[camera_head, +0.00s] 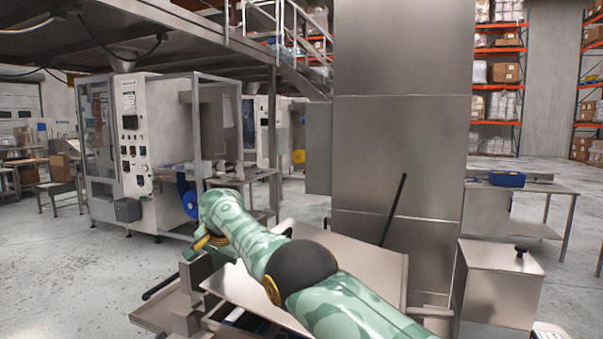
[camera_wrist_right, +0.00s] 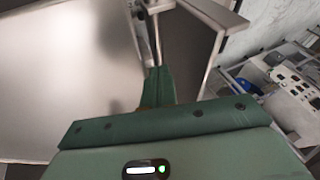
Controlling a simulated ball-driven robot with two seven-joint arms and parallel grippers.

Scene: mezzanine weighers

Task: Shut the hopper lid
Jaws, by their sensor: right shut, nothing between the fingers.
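A flat, tilted metal panel (camera_head: 375,260), which looks like the hopper lid, lies behind and under my right arm in the head view. My arm hides its middle. A smooth metal sheet, apparently the same panel (camera_wrist_right: 70,70), fills the left of the right wrist view. My right gripper (camera_head: 207,242) is at the panel's far left side. In the right wrist view its green fingers (camera_wrist_right: 157,75) are together and empty, beside the panel's edge near a metal bar. I cannot tell whether they touch. My left gripper is not in view.
A tall steel column (camera_head: 400,100) stands behind the panel, with a black rod (camera_head: 393,210) leaning before it. A steel box with a black knob (camera_head: 497,285) stands at right. A packing machine (camera_head: 140,140) is at back left. Open floor lies left.

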